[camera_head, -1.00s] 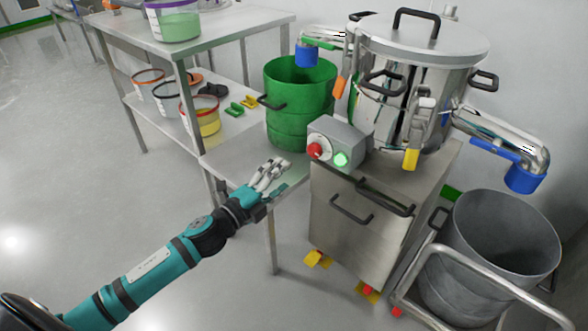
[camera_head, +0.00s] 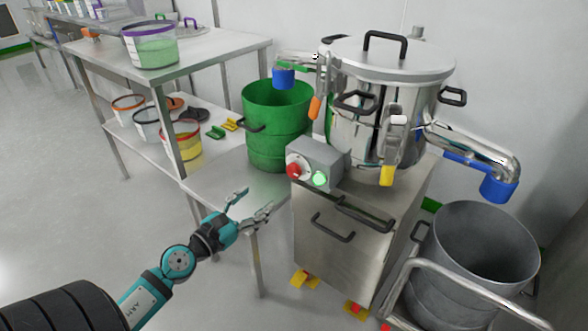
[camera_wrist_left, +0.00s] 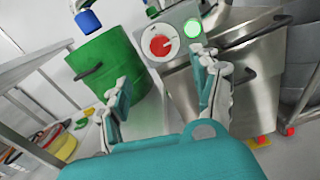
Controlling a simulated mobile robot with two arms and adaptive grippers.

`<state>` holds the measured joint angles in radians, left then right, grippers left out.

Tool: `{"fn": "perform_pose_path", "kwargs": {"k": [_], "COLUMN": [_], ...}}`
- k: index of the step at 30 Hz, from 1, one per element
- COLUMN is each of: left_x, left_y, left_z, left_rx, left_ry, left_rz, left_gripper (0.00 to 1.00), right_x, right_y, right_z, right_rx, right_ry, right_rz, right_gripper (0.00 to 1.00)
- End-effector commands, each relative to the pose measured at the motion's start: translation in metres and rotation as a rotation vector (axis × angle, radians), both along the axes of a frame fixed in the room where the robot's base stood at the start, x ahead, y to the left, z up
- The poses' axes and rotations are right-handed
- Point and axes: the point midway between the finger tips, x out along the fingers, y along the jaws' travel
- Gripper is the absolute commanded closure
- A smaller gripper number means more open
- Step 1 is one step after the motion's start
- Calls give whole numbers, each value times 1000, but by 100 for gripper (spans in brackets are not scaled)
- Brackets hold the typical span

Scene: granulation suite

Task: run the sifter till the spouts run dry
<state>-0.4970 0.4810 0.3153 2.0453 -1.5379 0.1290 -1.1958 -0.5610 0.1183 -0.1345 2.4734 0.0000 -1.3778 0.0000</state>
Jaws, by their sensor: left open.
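The steel sifter (camera_head: 362,118) stands on a cabinet (camera_head: 340,245) with its lid on. Its control box (camera_head: 322,158) carries a red knob (camera_head: 294,171) and a lit green button (camera_head: 320,179). They also show in the left wrist view as a red knob (camera_wrist_left: 160,45) and a green button (camera_wrist_left: 193,28). One blue-ended spout (camera_head: 284,78) is over the green bin (camera_head: 272,125); the other (camera_head: 497,189) is over the grey bin (camera_head: 470,265). No flow is visible at either. My left gripper (camera_head: 252,202) is open and empty, below and left of the control box. My right gripper is out of view.
A steel shelf table (camera_head: 225,52) at the left holds a tub of green material (camera_head: 152,45) on top and several tubs below. A low steel table (camera_head: 215,195) bears the green bin. A tubular trolley frame (camera_head: 455,290) surrounds the grey bin. Floor at left is clear.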

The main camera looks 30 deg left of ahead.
Motion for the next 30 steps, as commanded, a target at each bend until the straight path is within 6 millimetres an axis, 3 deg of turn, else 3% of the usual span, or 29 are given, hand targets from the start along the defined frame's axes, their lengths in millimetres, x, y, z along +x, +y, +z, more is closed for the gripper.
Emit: {"fn": "perform_pose_path", "kwargs": {"k": [6,18,24,30], "left_x": [34,118,141,147], "left_y": [-2,-9,-11,-12], "left_z": [5,2,0,0], "left_rx": [-2,-5,-5,-3], "left_ry": [-3,-3,0,1], "left_rz": [1,1,0,0], "left_gripper": [35,35,35,35], "right_x": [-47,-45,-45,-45], "right_y": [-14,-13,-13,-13], "right_z": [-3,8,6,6], "right_rx": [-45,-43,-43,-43], "right_ry": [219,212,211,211], "right_rz": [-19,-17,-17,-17], "right_gripper": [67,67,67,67]}}
